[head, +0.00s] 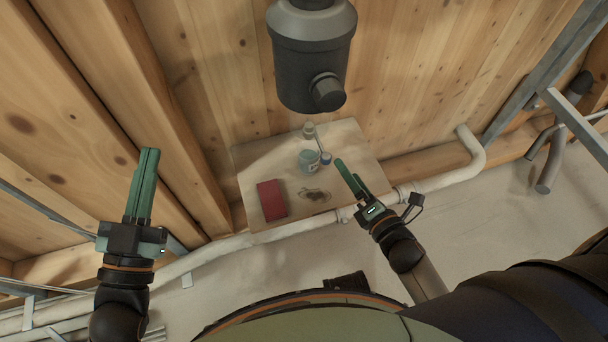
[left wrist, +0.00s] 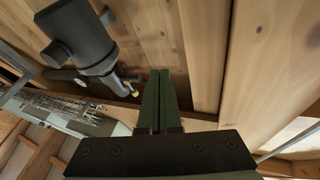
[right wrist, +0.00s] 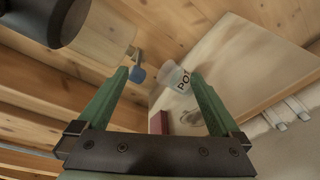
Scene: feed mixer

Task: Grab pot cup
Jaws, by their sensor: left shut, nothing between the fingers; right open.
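The pot cup (head: 309,162) is a small pale blue cup standing on a light board. In the right wrist view the cup (right wrist: 177,79) looks whitish, carries dark letters starting "PO", and shows between my fingers but beyond the tips. My right gripper (head: 345,172) is open and empty, just right of the cup in the head view; it also shows in the right wrist view (right wrist: 160,74). My left gripper (head: 149,153) is shut and empty, far left of the board. Its closed fingers fill the middle of the left wrist view (left wrist: 159,75).
The board (head: 352,143) also bears a red block (head: 271,200), a dark round mark (head: 314,195) and a small blue piece (head: 326,158) close beside the cup. A dark grey cylinder (head: 312,48) hangs above it. A pale pipe (head: 450,180) runs along the board's lower edge.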

